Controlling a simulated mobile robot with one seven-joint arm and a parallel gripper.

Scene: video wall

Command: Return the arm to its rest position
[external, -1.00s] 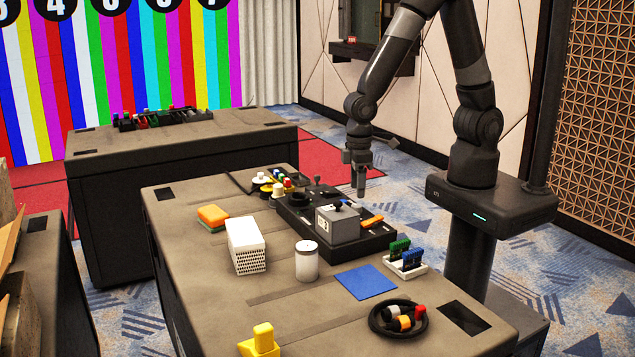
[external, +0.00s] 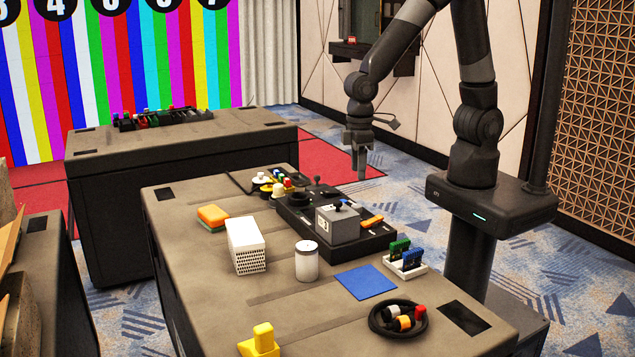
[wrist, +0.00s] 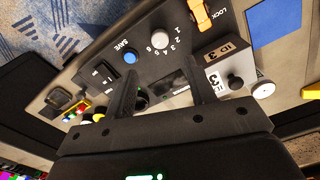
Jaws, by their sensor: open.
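My gripper (external: 359,163) hangs above and beyond the far edge of the near table (external: 205,275), pointing down, in the external view. In the wrist view its two fingers (wrist: 163,88) are apart with nothing held between them. Below them is the black control panel (wrist: 165,45) with a blue SAVE button (wrist: 129,57) and a white knob (wrist: 160,40). A grey box marked 3 (external: 338,223) sits on the panel, apart from my gripper. An orange piece (external: 372,220) lies beside the box.
The space around my gripper is free.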

